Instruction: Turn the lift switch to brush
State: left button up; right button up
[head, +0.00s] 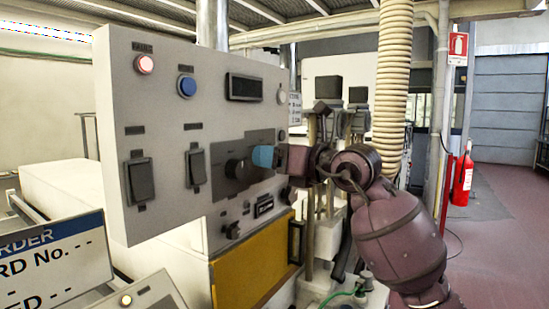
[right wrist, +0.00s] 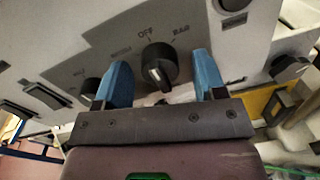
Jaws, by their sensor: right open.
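A black rotary switch (head: 238,168) sits on a dark grey plate on the front of the light grey control panel (head: 116,92). In the right wrist view the switch (right wrist: 160,65) has a pale pointer line on its face; a label "OFF" is above it and another label, hard to read, is at its upper right. My right gripper (head: 265,157) is in front of the plate, its blue fingertips facing the switch. In the right wrist view the open fingers (right wrist: 163,76) stand on either side of the switch, with gaps on both sides. My left gripper is not in view.
The panel also carries a red lamp (head: 145,64), a blue button (head: 187,86), a dark display (head: 245,87) and two black rocker switches (head: 139,181). A smaller knob (head: 232,230) is below the plate. A yellow panel (head: 250,268) is underneath. A ribbed hose (head: 394,70) hangs behind my right arm.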

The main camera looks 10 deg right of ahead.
jog(key=c, duration=0.9)
jog(key=shift+n, duration=0.3)
jog(key=n+b, duration=0.1)
jog(key=n, duration=0.4)
jog(key=shift+f, duration=0.1)
jog(key=n+b, duration=0.1)
jog(key=n, duration=0.3)
jog(key=shift+y, duration=0.3)
jog(key=shift+n, duration=0.6)
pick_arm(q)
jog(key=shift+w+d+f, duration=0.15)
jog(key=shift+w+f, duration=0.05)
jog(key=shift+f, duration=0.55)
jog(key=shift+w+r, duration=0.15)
pick_arm(e)
jog(key=shift+n, duration=0.4)
